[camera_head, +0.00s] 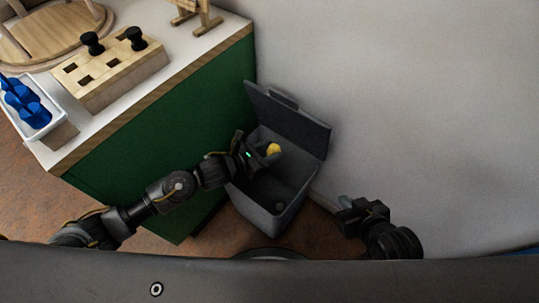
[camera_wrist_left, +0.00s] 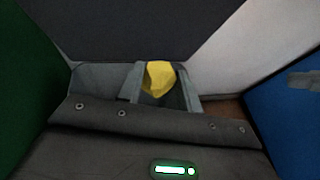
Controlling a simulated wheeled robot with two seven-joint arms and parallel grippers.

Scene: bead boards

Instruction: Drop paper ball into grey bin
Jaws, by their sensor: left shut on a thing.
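The paper ball (camera_head: 273,149) is yellow and crumpled. My left gripper (camera_head: 267,153) is shut on it and holds it over the open mouth of the grey bin (camera_head: 273,222). The bin stands on the floor, its dark lid (camera_head: 290,118) raised at the back. In the left wrist view the ball (camera_wrist_left: 158,77) sits between the fingers of my left gripper (camera_wrist_left: 161,88), with the dark lid (camera_wrist_left: 110,30) beyond. My right gripper (camera_head: 348,204) is right of the bin, away from the ball; its finger gap is unclear.
A green cabinet (camera_head: 165,145) with a white top stands directly left of the bin. On it are a wooden block with black pegs (camera_head: 113,75) and a white tray of blue pieces (camera_head: 36,128). A pale wall (camera_head: 420,100) is behind and right of the bin.

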